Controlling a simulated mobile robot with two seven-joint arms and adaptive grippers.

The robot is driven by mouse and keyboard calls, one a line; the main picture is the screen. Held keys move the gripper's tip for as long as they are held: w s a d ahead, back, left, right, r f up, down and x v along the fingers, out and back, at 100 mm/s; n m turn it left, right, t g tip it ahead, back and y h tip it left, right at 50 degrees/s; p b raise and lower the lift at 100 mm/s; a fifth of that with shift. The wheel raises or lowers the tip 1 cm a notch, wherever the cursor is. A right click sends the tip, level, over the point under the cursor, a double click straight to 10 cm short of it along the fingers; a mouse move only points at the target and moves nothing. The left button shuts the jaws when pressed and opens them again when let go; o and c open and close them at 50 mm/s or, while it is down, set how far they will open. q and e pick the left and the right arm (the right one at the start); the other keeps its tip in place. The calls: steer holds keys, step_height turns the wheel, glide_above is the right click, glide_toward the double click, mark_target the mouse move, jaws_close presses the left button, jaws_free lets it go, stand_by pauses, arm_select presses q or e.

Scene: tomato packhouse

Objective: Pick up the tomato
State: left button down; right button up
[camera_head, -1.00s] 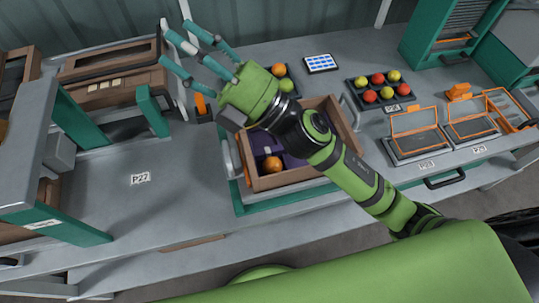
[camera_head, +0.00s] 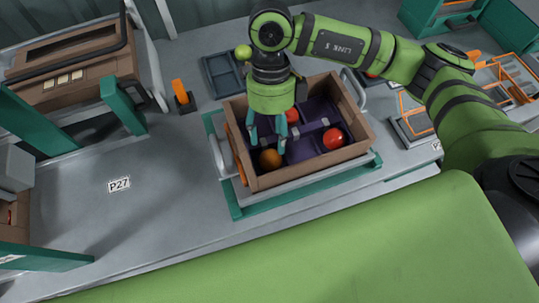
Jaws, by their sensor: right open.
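An orange tomato (camera_head: 271,159) lies in the left front compartment of a brown crate (camera_head: 312,169) with a dark purple divided insert. A red tomato (camera_head: 333,139) lies in the right part of the crate. Another red tomato (camera_head: 292,115) is partly hidden behind my gripper. My right gripper (camera_head: 267,140) points down into the crate, its teal fingers spread and open, just above and behind the orange tomato. I cannot tell whether a finger touches it. My left gripper is not in view.
The crate stands on a green-edged tray base (camera_head: 236,209) with grey handles. Behind it are a dark compartment tray (camera_head: 221,76) and a green-yellow tomato (camera_head: 243,51). An orange-topped item (camera_head: 181,94) stands left. The bench around the P27 label (camera_head: 119,185) is clear.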

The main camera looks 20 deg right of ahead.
mark_target(271, 153)
steer(key=p+x, duration=0.2)
steer(key=x, duration=0.4)
steer(key=shift+s+a+r+p, duration=0.1)
steer(key=shift+s+r+p, duration=0.05)
steer(key=shift+p, duration=0.15)
steer(key=c, duration=0.4)
steer(key=shift+c, duration=0.2)
